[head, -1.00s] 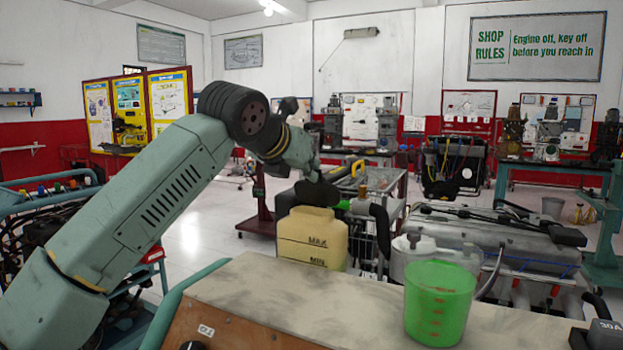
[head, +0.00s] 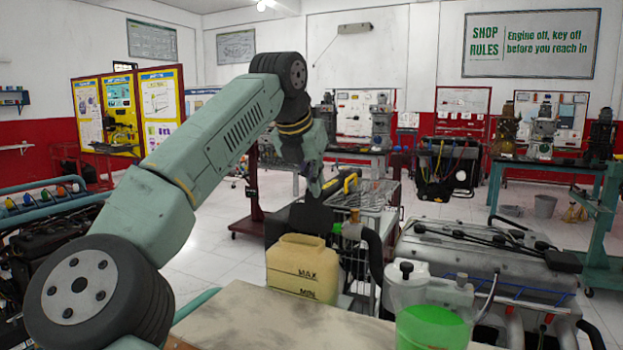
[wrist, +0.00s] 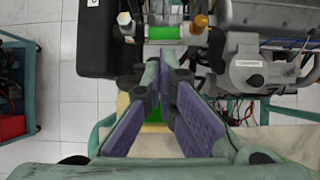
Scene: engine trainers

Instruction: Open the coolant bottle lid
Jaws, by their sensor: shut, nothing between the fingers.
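The coolant bottle (head: 302,275) is a yellowish tank marked MAX and MIN, standing behind the bench edge in the head view.
A silver engine (head: 480,260) is at right and a wire basket (head: 375,200) lies behind the bottle. Open floor shows at left.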

